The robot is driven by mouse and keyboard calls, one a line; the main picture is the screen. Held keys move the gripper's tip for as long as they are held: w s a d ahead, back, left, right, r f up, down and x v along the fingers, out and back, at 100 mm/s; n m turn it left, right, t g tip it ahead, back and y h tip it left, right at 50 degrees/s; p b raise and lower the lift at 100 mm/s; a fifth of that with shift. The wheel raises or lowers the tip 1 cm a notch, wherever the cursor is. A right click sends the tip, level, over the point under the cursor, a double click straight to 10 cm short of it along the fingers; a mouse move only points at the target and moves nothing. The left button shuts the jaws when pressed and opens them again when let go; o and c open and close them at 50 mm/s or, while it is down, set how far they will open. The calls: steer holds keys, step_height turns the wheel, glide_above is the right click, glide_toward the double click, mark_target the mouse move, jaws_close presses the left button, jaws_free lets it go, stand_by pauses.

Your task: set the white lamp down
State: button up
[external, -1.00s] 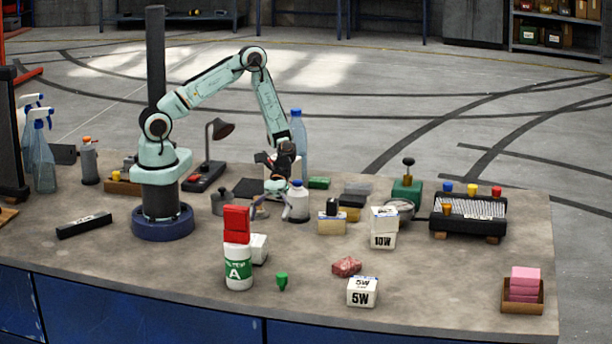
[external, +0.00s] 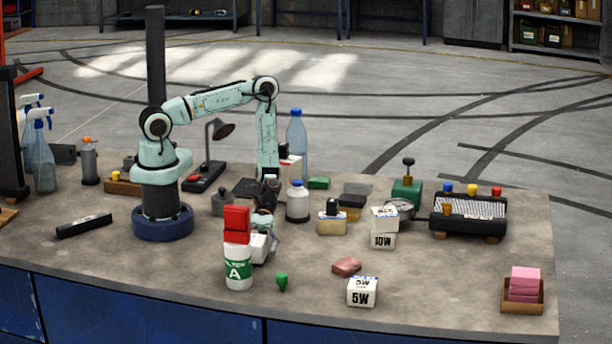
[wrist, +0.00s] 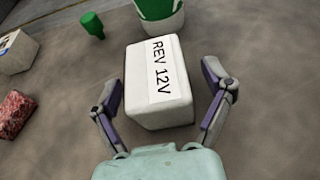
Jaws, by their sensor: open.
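The white box marked "REV 12V" (wrist: 152,85) stands on the table in the wrist view, with bare space showing between it and both fingers. No bare lamp shows; I take this box as the white lamp. In the external view the box (external: 259,248) is partly hidden behind the bottle marked A and under my gripper. My gripper (wrist: 163,82) is open, with one finger on each side of the box. In the external view my gripper (external: 263,226) is low, just over the box.
The bottle marked A (external: 238,272) with a red top stands close to the box. A small green piece (external: 281,281), a reddish block (external: 346,266) and the 5W box (external: 362,292) lie to the right. A blue-capped bottle (external: 297,204) stands behind. The front left table is clear.

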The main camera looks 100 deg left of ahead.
steer(key=c, duration=1.3)
steer(key=shift+r, duration=0.1)
